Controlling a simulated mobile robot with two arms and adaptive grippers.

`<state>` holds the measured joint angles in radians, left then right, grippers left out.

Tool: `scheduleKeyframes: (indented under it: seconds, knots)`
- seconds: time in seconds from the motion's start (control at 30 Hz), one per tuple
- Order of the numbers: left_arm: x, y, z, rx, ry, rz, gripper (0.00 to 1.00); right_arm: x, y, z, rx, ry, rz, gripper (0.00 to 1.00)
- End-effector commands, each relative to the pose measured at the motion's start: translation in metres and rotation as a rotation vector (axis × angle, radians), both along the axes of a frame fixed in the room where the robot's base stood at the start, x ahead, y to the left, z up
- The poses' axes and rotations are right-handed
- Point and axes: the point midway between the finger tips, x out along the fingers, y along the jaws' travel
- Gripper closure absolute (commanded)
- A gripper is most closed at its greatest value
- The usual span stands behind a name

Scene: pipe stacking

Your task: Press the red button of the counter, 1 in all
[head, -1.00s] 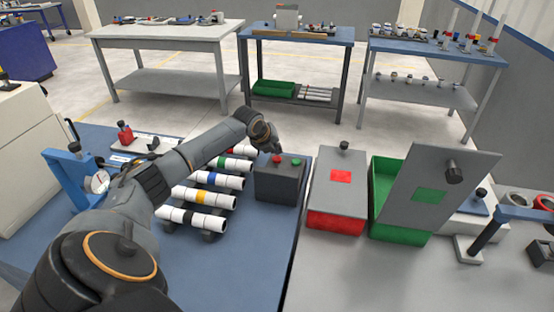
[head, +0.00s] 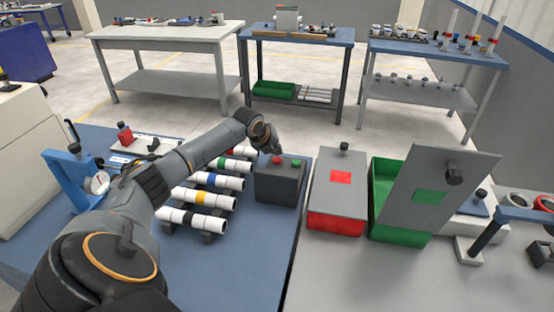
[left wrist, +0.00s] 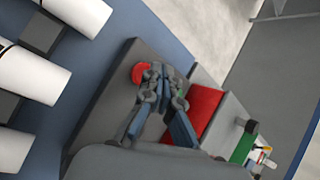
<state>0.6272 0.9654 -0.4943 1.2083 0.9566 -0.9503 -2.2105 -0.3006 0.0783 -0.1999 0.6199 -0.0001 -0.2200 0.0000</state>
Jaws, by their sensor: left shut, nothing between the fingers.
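The counter (head: 279,186) is a dark grey box on the blue table, with a red button (head: 278,160) and a green button (head: 295,163) on top. My left gripper (head: 279,151) is shut and empty, pointing down close above the red button. In the left wrist view the shut fingertips (left wrist: 157,70) overlap the right edge of the red button (left wrist: 139,72). Whether they touch it I cannot tell. The counter's top (left wrist: 112,100) shows there too, and the green button is mostly hidden behind the fingers. My right gripper is in neither view.
Several white pipes with coloured bands (head: 212,198) lie on a rack left of the counter. A grey-lidded red box (head: 337,222) and a green box (head: 398,236) stand to its right. A blue stand with a dial (head: 66,180) is at the left. Bare blue table lies before the counter.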

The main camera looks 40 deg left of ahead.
Motion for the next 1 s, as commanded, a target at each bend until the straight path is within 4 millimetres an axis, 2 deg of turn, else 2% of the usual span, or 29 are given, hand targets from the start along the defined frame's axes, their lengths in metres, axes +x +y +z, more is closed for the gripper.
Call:
scheduleKeyframes:
  seconds: [0.37,1.0]
  knots:
    - [0.0,0.0,-0.008,0.0,0.0,0.0,1.0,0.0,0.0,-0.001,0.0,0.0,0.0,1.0]
    - [0.0,0.0,-0.012,0.0,0.0,0.0,1.0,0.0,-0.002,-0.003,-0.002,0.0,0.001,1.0]
